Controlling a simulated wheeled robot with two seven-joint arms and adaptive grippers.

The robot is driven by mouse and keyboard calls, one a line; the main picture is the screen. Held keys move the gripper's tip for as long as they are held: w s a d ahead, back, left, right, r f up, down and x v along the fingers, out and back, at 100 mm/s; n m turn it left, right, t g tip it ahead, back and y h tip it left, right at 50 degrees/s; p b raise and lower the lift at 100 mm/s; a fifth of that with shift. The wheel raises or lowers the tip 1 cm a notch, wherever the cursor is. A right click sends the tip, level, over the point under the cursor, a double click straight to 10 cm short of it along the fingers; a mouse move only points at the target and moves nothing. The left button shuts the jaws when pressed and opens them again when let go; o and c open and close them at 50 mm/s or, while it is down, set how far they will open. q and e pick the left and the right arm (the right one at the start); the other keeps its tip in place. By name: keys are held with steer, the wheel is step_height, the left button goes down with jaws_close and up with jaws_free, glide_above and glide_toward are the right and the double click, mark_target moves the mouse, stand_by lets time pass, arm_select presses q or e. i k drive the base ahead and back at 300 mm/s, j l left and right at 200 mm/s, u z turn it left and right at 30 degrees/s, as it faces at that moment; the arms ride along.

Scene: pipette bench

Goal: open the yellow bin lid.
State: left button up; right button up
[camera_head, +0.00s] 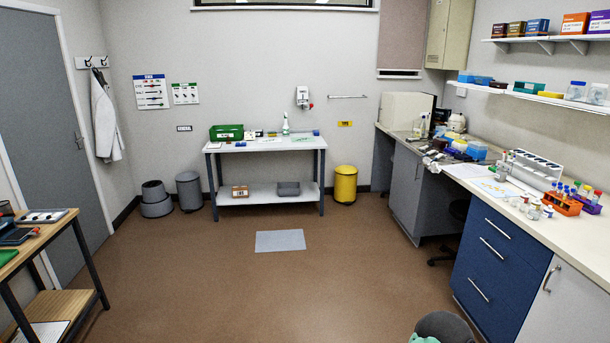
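The yellow bin (345,186) stands on the floor against the back wall, just right of the white table. It is a small cylinder with a rounded yellow lid (346,170) on top. The lid looks shut. The bin is across the room, well away from me. Neither of my grippers shows in the head view.
A white table (268,144) with a lower shelf stands left of the bin. A grey mat (280,240) lies on the open brown floor. A long counter (480,185) with blue drawers runs along the right. A wooden table (40,235) stands at the left.

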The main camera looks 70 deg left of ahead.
mark_target(347, 170)
steer(key=u, duration=1.9)
steer(key=i+u, duration=0.1)
steer(key=i, duration=5.95)
steer(key=i+u, duration=0.25)
steer(key=i, duration=0.3)
steer(key=i+l+u, duration=0.2)
steer(key=i, duration=0.3)
steer(key=i+l+u, duration=0.25)
steer(key=i, duration=0.25)
steer(key=i+l+u, duration=0.25)
steer(key=i, duration=0.25)
